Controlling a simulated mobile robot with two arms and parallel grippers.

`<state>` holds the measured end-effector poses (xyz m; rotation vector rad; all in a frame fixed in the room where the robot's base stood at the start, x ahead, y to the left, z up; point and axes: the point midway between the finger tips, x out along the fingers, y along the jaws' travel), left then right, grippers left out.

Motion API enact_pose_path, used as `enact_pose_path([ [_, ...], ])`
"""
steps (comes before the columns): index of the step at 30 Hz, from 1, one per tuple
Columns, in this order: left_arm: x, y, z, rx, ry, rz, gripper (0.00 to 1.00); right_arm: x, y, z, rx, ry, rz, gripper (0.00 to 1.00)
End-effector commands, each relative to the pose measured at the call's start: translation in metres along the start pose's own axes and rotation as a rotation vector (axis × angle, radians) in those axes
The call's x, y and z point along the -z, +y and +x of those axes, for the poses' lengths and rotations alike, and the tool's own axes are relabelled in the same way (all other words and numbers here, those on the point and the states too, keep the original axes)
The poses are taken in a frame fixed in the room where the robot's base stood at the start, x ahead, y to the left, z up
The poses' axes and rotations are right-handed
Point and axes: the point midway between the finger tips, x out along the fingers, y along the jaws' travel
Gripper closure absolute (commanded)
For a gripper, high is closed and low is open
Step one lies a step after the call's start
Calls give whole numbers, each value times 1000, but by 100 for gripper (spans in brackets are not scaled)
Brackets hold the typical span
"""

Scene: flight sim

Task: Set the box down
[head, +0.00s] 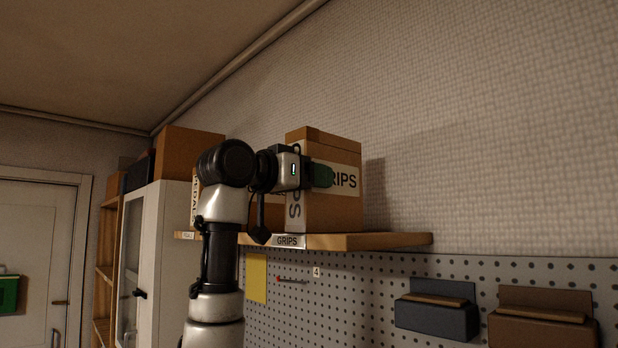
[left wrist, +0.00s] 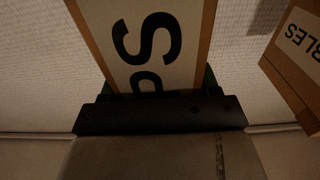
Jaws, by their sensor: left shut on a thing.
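A brown cardboard box (head: 338,208) with a white label ending in "RIPS" is at the wooden shelf (head: 385,241), above the shelf tag reading "GRIPS". Its underside looks level with the shelf top; I cannot tell for sure whether it touches. My left gripper (head: 320,175) is shut on the box, with a green finger across its label. In the left wrist view the box (left wrist: 189,45), with large letters "S" and "P", sits between the fingers of the left gripper (left wrist: 160,92). My right gripper is in neither view.
Another box (left wrist: 296,65), lettered "BLES", stands beside it in the left wrist view. A box labelled "PEDALS" (head: 195,200) is left of my arm. A pegboard (head: 350,285) with dark and brown bins hangs below the shelf. The shelf's right end is clear.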

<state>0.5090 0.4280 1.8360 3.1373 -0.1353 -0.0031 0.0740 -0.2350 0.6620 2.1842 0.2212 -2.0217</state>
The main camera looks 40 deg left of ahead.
Motion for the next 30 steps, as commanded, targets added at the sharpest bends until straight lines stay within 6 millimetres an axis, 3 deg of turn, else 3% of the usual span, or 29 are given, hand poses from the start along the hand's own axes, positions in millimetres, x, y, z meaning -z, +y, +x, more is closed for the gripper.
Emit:
enact_pose_path([
  [8,-4,0,-1,0,3,0,75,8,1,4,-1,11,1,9],
  [9,-3,0,0,0,0,0,32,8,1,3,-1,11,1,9],
  [13,-2,0,0,0,0,0,13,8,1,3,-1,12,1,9],
  [23,2,0,0,0,1,0,13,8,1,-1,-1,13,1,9],
  [30,-4,0,-40,2,7,0,13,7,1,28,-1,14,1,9],
])
